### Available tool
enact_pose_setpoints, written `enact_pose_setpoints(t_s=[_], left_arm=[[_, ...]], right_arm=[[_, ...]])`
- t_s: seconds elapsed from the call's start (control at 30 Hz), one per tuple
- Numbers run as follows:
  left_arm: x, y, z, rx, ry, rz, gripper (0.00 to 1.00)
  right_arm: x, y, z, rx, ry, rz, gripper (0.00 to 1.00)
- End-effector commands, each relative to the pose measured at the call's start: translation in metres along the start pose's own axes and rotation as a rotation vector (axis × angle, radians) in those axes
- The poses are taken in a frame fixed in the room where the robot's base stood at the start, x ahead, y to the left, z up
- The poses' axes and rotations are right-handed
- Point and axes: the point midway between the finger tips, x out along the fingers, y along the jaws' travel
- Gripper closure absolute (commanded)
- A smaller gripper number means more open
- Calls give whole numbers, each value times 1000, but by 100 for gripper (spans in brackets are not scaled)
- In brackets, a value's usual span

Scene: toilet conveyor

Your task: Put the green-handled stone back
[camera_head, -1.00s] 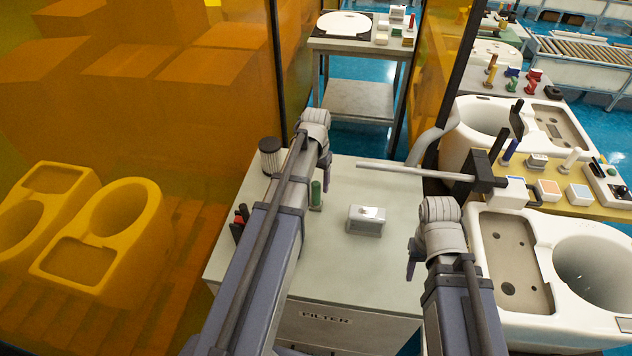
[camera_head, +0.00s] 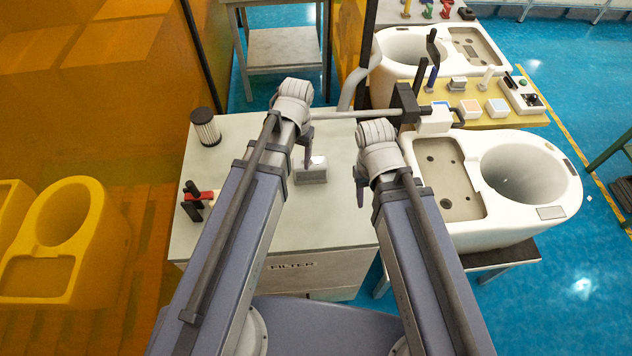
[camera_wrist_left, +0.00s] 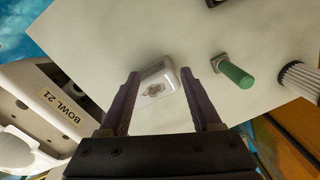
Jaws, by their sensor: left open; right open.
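The green-handled stone (camera_wrist_left: 235,74) lies on the pale cabinet top in the left wrist view, to the right of my left gripper (camera_wrist_left: 159,74) and apart from it. My left arm hides it in the head view. My left gripper (camera_head: 307,155) is open above the cabinet, with a small white-and-grey block (camera_wrist_left: 155,86) showing between its fingers. That block also shows in the head view (camera_head: 312,172); contact cannot be told. My right gripper (camera_head: 360,188) is open and empty near the cabinet's right edge.
A black-and-white filter cylinder (camera_head: 205,127) and a red-and-black tool (camera_head: 196,199) are on the cabinet top (camera_head: 245,130). A white toilet bowl (camera_head: 470,205) stands right of my right arm. A yellow shelf (camera_head: 465,117) behind it holds several small blocks and handled pieces.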

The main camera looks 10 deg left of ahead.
Motion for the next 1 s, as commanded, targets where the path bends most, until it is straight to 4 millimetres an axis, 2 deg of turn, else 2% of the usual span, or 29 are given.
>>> enact_pose_setpoints(t_s=[0.03, 0.1, 0.2, 0.33, 0.5, 1.0], left_arm=[[-1, 23, 18, 35, -3, -10, 35], [-1, 46, 33, 68, -7, -22, 35], [-2, 72, 52, 106, -10, -36, 35], [-3, 91, 68, 137, -12, -50, 35], [-3, 100, 75, 153, -13, -57, 35], [-3, 100, 75, 152, -13, -57, 35]], right_arm=[[0, 0, 0, 0, 0, 0, 50], [0, 0, 0, 0, 0, 0, 50], [0, 0, 0, 0, 0, 0, 50], [0, 0, 0, 0, 0, 0, 50], [0, 0, 0, 0, 0, 0, 50], [0, 0, 0, 0, 0, 0, 50]])
